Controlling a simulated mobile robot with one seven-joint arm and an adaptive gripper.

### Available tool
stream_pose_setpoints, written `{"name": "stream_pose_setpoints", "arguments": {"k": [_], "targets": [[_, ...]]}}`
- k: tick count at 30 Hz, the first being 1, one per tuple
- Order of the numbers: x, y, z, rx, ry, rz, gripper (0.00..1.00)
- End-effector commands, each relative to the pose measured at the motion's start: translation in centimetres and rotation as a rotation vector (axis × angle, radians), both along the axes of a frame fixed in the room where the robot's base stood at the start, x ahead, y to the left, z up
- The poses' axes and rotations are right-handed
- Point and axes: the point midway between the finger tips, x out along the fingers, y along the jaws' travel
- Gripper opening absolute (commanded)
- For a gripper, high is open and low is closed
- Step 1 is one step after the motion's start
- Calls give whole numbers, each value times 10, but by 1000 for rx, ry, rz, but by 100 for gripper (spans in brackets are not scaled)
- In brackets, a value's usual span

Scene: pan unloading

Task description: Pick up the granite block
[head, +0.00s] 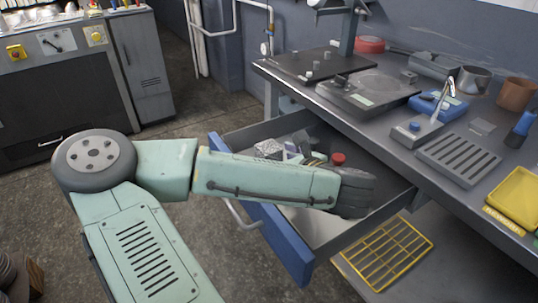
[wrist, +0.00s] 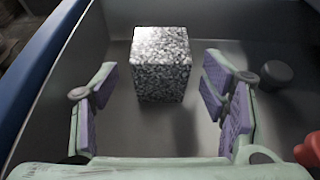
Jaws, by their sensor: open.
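The granite block (wrist: 161,65) is a speckled grey cube on the floor of an open drawer (head: 262,222). In the wrist view it stands ahead of my gripper (wrist: 165,100), between the lines of the two fingers and a little beyond their tips. My gripper is open with nothing between its purple-padded fingers. In the head view the block (head: 269,149) shows near the drawer's back left, partly hidden behind my arm. My gripper is mostly hidden there behind my forearm and wrist.
A dark round object (wrist: 276,75) lies right of the block, and a red object (wrist: 309,150) is near the right finger. The blue drawer front (wrist: 45,65) rises on the left. The workbench (head: 385,130) overhangs behind the drawer. A yellow rack (head: 388,252) lies below.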

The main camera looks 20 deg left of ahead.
Motion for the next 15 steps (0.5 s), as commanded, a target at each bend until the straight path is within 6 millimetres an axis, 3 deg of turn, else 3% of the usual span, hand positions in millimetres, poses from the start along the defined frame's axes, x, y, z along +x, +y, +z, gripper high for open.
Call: {"name": "stream_pose_setpoints", "arguments": {"k": [6,15], "targets": [[18,24,-9,0,0,3,67],[22,28,-13,-1,-1,0,67]]}}
